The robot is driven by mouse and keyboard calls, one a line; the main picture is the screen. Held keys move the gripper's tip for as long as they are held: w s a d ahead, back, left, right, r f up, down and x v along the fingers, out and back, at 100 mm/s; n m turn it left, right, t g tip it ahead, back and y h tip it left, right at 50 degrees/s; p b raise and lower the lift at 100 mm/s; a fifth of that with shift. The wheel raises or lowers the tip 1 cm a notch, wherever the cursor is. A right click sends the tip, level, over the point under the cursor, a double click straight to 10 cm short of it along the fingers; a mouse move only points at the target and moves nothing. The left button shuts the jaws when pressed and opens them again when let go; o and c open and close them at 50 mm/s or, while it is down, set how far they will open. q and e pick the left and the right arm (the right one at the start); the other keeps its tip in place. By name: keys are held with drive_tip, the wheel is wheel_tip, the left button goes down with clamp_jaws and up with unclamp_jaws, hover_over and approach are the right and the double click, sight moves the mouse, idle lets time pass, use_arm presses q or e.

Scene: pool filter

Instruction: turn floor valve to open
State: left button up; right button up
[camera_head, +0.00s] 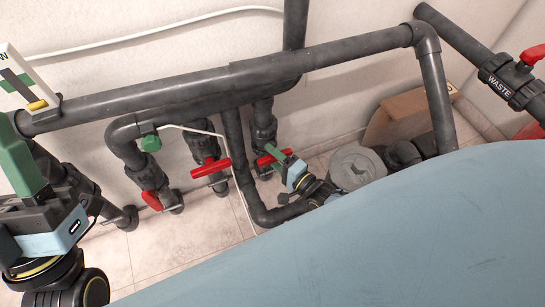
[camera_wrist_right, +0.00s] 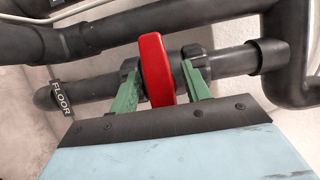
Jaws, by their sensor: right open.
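The floor valve's red handle (camera_wrist_right: 156,72) sits on a dark pipe beside a FLOOR tag (camera_wrist_right: 62,98) in the right wrist view. My right gripper (camera_wrist_right: 160,75) is open, with one green finger on each side of the handle; contact cannot be told. In the head view, my right gripper (camera_head: 278,157) is at the rightmost of several low red handles (camera_head: 264,161), which it partly hides. My left gripper (camera_head: 22,160) is at the left edge, away from that valve; its finger gap is not clear.
Other red handles (camera_head: 211,168) (camera_head: 152,201) are on pipes to the left. A thick grey pipe (camera_head: 190,87) runs above the valves. A WASTE valve (camera_head: 512,82) is at upper right. A grey lidded canister (camera_head: 357,168) and a large blue surface (camera_head: 380,235) lie right and in front.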

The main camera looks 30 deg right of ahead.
drive_tip(key=shift+w+a, duration=0.1)
drive_tip(key=shift+w, duration=0.15)
drive_tip(key=c, duration=1)
